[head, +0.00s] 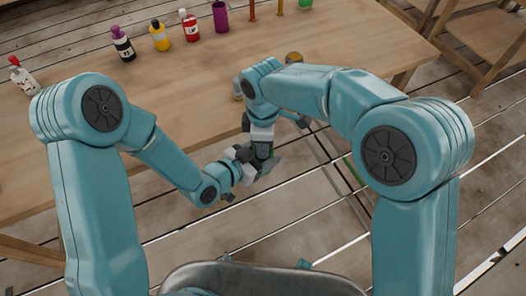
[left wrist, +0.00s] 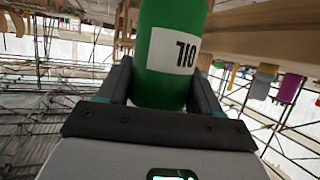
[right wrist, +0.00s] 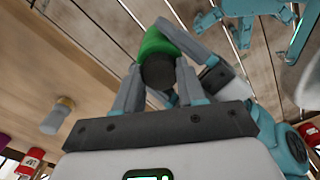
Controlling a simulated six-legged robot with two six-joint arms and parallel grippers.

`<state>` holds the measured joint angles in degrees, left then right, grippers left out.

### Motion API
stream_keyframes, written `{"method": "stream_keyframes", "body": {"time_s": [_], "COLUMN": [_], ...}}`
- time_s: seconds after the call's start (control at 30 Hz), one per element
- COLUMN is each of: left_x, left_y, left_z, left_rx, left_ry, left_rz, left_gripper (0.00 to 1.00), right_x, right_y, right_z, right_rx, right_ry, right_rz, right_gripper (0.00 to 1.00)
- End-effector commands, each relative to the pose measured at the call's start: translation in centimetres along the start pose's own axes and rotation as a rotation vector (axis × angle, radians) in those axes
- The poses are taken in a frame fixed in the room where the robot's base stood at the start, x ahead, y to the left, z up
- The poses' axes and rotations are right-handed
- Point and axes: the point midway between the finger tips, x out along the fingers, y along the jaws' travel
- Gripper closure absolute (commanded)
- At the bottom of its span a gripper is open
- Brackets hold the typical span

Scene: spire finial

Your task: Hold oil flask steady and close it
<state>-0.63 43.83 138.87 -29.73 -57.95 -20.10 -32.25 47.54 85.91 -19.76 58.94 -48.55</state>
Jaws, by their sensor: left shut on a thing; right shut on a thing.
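The oil flask is a green cylinder with a white OIL label (left wrist: 178,52), upright between the fingers of my left gripper (left wrist: 160,92). In the head view only a little green of the flask (head: 264,151) shows between the grippers. My left gripper is shut around its body. My right gripper (right wrist: 157,88) is shut on a dark round cap (right wrist: 158,73) at the end of the green flask (right wrist: 157,42). The cap is in line with the flask; I cannot tell whether it is seated or threaded. A left finger (right wrist: 192,42) shows beside the flask.
The wooden table (head: 190,85) lies beyond the grippers. On it stand black (head: 122,44), yellow (head: 159,37) and red (head: 189,27) bottles and a purple cup (head: 220,18). A white bottle (head: 24,78) is at far left. A lidded jar (head: 294,58) is near the right arm.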

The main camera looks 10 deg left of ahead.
Motion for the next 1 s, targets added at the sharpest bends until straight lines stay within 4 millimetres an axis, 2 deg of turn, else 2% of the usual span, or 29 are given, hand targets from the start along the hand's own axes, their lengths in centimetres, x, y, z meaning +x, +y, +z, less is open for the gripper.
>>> {"method": "stream_keyframes", "body": {"time_s": [0.27,0.3,0.33,0.37,0.6,0.83,1.0], "left_x": [0.0,0.0,0.0,0.0,0.0,0.0,0.0], "left_y": [-0.2,-0.1,-0.1,-0.1,-0.1,-0.1,-0.1], "left_z": [-0.1,-0.1,-0.1,-0.1,-0.1,-0.1,-0.1], "left_rx": [-0.002,-0.002,-0.002,-0.001,0.000,0.000,0.000], "left_ry": [0.002,0.002,0.002,0.002,0.004,0.003,0.002], "left_rz": [-0.004,-0.004,-0.004,-0.004,-0.004,-0.002,-0.001], "left_gripper": [1.00,1.00,1.00,1.00,1.00,1.00,1.00], "right_x": [0.0,0.0,0.0,0.0,-0.1,-3.2,-4.4], "right_y": [-0.1,-0.1,-0.1,-0.1,-0.1,0.0,-0.1], "right_z": [0.0,0.0,0.0,0.0,0.0,-0.1,0.0], "right_rx": [0.007,0.007,0.007,0.007,0.006,0.005,0.005], "right_ry": [-0.002,-0.002,-0.002,-0.002,-0.001,0.001,-0.001], "right_rz": [-0.004,-0.004,-0.004,-0.004,-0.004,0.000,-0.002], "right_gripper": [0.97,0.47,0.38,0.35,0.35,0.35,0.35]}}
